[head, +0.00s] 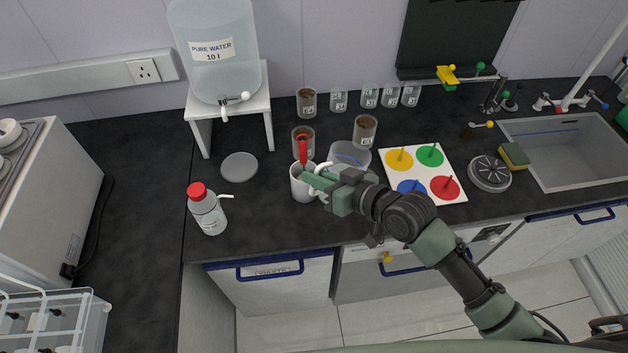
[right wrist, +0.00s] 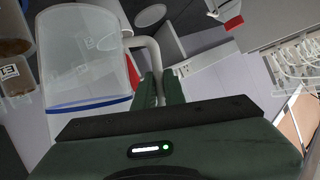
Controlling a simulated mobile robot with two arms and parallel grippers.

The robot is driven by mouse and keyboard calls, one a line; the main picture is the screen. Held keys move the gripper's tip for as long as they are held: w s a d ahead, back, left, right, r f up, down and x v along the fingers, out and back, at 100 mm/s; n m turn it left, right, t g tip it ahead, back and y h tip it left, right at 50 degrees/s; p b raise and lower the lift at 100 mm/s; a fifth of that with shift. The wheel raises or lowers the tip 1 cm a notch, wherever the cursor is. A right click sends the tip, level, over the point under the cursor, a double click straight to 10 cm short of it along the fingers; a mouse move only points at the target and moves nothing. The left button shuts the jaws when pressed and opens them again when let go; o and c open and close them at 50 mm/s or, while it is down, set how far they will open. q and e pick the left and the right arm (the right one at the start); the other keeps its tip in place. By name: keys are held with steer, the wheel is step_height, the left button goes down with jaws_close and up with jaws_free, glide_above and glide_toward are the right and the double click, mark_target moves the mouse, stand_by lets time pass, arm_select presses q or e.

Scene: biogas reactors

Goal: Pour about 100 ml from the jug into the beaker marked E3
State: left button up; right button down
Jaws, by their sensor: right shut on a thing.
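The jug (head: 350,155) is translucent with a blue rim, among the beakers on the dark bench. In the right wrist view, the jug (right wrist: 85,45) fills the left side, with its pale handle (right wrist: 147,48) running to my fingers. My right gripper (head: 312,176) is shut on this handle. I cannot tell if the jug is raised, or its liquid level. Brown-filled beakers stand at the back (head: 306,102), behind the mug (head: 300,134) and beyond the jug (head: 365,130). Their labels are too small to tell which is E3. My left gripper is not in view.
A white mug (head: 301,188) with a red-handled item stands under my fingers. A lid (head: 239,167), a red-capped bottle (head: 207,212) and a water tank on a stand (head: 197,106) are left. Clear beakers (head: 370,97) line the back; a colored-disc board (head: 425,165) and sink (head: 575,155) are right.

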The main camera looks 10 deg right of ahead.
mark_target(334, 165)
steer(key=shift+w+d+f+m+g+y+b, duration=0.15)
steer(key=shift+f+m+y+b, duration=0.2)
steer(key=shift+b, duration=0.65)
steer(key=shift+w+d+f+m+g+y+b, duration=0.15)
steer(key=shift+f+m+y+b, duration=0.25)
steer(key=shift+b, duration=0.55)
steer(key=shift+w+d+r+m+b, duration=0.15)
steer(key=shift+d+m+b, duration=0.1)
steer(key=shift+m+b, duration=0.45)
steer(key=shift+w+d+r+m+y+b, duration=0.25)
steer(key=shift+d+r+m+y+b, duration=0.2)
steer(key=shift+m+y+b, duration=0.15)
steer(key=shift+w+d+r+m, duration=0.15)
steer(key=shift+r+m, duration=0.05)
steer(key=shift+m, duration=0.15)
steer(key=shift+r+y, duration=0.15)
steer(key=shift+y, duration=0.1)
steer(key=shift+d+r+m+b, duration=0.15)
steer(key=shift+d+m+b, duration=0.2)
steer(key=shift+m+b, duration=0.05)
steer(key=shift+w+d+r+m+y, duration=0.25)
steer(key=shift+d+r+m+y, duration=0.05)
steer(key=shift+r+m+y, duration=0.1)
steer(key=shift+d+b, duration=0.1)
steer(key=shift+b, duration=0.2)
